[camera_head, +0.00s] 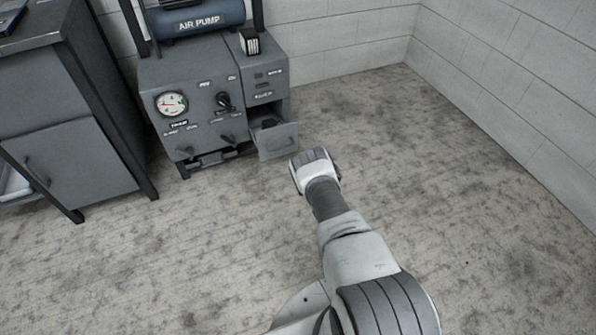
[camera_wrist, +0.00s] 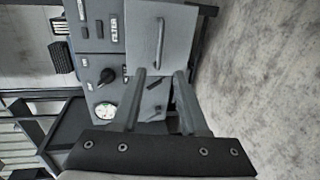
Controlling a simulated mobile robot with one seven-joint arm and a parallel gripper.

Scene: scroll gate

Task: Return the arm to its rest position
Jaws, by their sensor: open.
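My gripper (camera_wrist: 160,72) shows in the wrist view with its two dark fingers spread apart and nothing between them. In the head view my arm reaches up from the bottom toward the machine, and its wrist hides the fingers. The grey air pump machine (camera_head: 195,90) stands against the wall. Its small drawer (camera_head: 279,142) at the lower right is pulled open, just left of my wrist. In the wrist view the drawer front (camera_wrist: 178,28) with its bar handle (camera_wrist: 160,44) lies beyond the fingertips. I cannot tell how wide the gap is.
A dark grey cabinet (camera_head: 70,145) stands left of the machine. A blue air tank (camera_head: 195,20) sits on top of the machine. The machine's front carries a round gauge (camera_head: 171,103) and a black knob (camera_head: 224,100). The floor (camera_head: 480,190) to the right is clear up to the wall.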

